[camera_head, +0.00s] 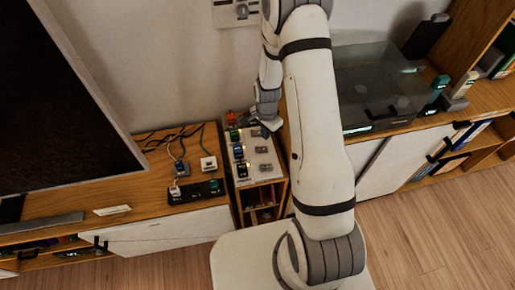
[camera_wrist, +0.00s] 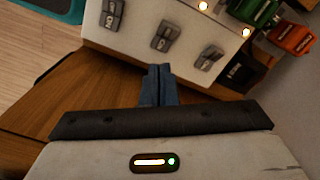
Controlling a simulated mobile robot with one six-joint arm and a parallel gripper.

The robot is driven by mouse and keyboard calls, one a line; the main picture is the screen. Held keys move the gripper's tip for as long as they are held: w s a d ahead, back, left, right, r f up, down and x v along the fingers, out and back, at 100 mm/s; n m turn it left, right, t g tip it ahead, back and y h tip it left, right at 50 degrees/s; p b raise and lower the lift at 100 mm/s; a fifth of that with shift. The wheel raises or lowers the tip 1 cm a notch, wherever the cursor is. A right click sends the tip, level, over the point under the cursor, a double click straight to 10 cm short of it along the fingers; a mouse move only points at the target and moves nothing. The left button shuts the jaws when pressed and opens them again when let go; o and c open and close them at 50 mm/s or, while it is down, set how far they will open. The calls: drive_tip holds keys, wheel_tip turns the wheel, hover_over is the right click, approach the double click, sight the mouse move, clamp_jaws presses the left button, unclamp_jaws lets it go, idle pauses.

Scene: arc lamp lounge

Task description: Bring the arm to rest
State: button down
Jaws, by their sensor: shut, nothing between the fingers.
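My white arm rises from my base in the head view and reaches up and over toward the wall. My gripper (camera_head: 268,122) points down near the back right of a pale switch panel (camera_head: 264,172). In the wrist view my gripper (camera_wrist: 157,72) is shut and empty, its fingertips together over brown wood. In that view the pale panel (camera_wrist: 140,32) lies just beyond the fingertips, with several grey rocker switches and lit lamps. I cannot tell whether the fingers touch the panel's edge.
Coloured plugs or connectors, green (camera_wrist: 255,12) and orange-red (camera_wrist: 289,38), stand by the panel. A black power strip (camera_head: 195,192) lies on the wooden cabinet to the left. A dark glassy box (camera_head: 377,85) stands to the right of my arm. Wooden floor (camera_head: 440,225) is clear in front.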

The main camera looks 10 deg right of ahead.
idle(0.4)
drive_tip(key=s+a+r+n+t, duration=0.1)
drive_tip(key=s+r+n, duration=0.4)
drive_tip(key=r, duration=0.8)
drive_tip(key=s+r+n+t, duration=0.1)
drive_tip(key=s+r+n, duration=0.2)
drive_tip(key=s+r, duration=0.75)
drive_tip(key=s+r+n, duration=0.4)
drive_tip(key=s+r, duration=0.2)
drive_tip(key=r, duration=0.2)
drive_tip(key=shift+a+r+t, duration=0.15)
drive_tip(key=shift+r+t, duration=0.25)
